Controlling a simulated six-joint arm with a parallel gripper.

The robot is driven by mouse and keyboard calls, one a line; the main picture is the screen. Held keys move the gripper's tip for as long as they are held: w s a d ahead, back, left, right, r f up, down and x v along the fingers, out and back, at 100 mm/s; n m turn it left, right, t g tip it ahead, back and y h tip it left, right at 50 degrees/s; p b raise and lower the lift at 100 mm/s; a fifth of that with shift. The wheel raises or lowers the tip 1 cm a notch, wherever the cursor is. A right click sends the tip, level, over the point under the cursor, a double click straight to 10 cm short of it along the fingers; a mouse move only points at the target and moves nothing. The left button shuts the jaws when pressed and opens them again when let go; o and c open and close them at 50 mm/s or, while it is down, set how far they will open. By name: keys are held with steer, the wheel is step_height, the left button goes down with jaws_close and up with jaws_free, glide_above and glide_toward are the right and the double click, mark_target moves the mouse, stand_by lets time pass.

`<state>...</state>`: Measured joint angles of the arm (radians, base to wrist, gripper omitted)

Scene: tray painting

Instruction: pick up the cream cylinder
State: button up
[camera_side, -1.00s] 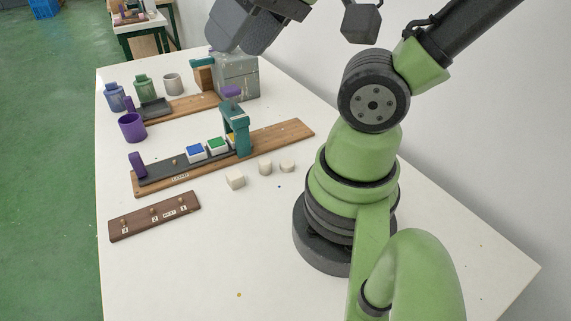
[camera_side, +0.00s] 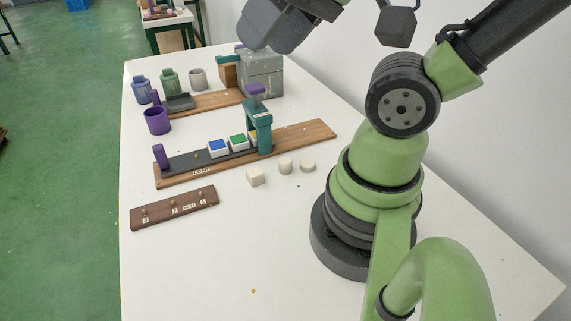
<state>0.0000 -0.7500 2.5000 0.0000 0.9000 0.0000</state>
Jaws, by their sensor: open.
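Three small cream pieces stand in a row on the white table, in front of the long wooden board. The middle one, upright and round-topped, looks like the cream cylinder (camera_side: 286,165). A cream cube (camera_side: 255,177) is to its left and a lower, flatter cream piece (camera_side: 307,166) to its right. They stand apart. My gripper (camera_side: 250,38) is at the top of the picture, high and well away from the cream pieces, over the back of the table. Its dark grey housing shows, but its fingertips are hard to make out. It is not touching the cylinder.
The long wooden board (camera_side: 318,133) carries a teal arch (camera_side: 263,130) and several coloured tiles just behind the cylinder. A dark pegged board (camera_side: 150,216) lies front left. A purple cup (camera_side: 157,121) and a grey box (camera_side: 264,77) stand farther back. The front table is mostly clear.

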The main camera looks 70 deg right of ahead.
stand_by(0.3)
steer(key=o, duration=0.3)
steer(key=shift+o, duration=0.2)
steer(key=n+g+h, duration=0.2)
steer(key=n+g, duration=0.5)
steer(key=n, duration=0.7)
glide_above(285, 160)
step_height(285, 160, down, 22)
steer(key=shift+w+r, duration=0.1)
steer(key=shift+r, duration=0.1)
steer(key=shift+f, duration=4.7)
